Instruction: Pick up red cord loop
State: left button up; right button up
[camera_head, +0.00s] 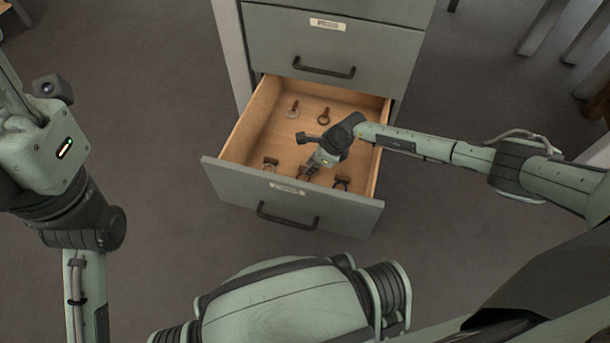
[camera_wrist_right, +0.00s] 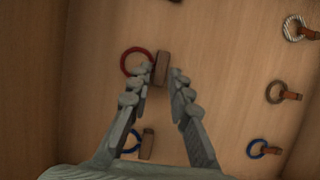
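The red cord loop (camera_wrist_right: 124,62) lies on the wooden drawer floor in the right wrist view, with a small brown wooden tab (camera_wrist_right: 161,68) at its right side. My right gripper (camera_wrist_right: 162,73) is open, its fingertips on either side of the tab; I cannot tell whether they touch it. The left fingertip overlaps part of the loop. In the head view my right gripper (camera_head: 307,172) reaches down into the open drawer and mostly hides the loop. My left arm stands at the left edge, its gripper out of view.
The open drawer (camera_head: 235,177) belongs to a grey cabinet (camera_head: 335,40). Other loops with tabs lie in it: a pale one (camera_wrist_right: 296,27), a grey-brown one (camera_wrist_right: 275,92), a blue one (camera_wrist_right: 257,149) and another blue one (camera_wrist_right: 134,138) partly behind a finger. The drawer walls surround the gripper.

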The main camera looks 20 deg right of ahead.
jog(key=shift+w+a+f, duration=0.2)
jog(key=shift+f, duration=0.4)
grip_shut()
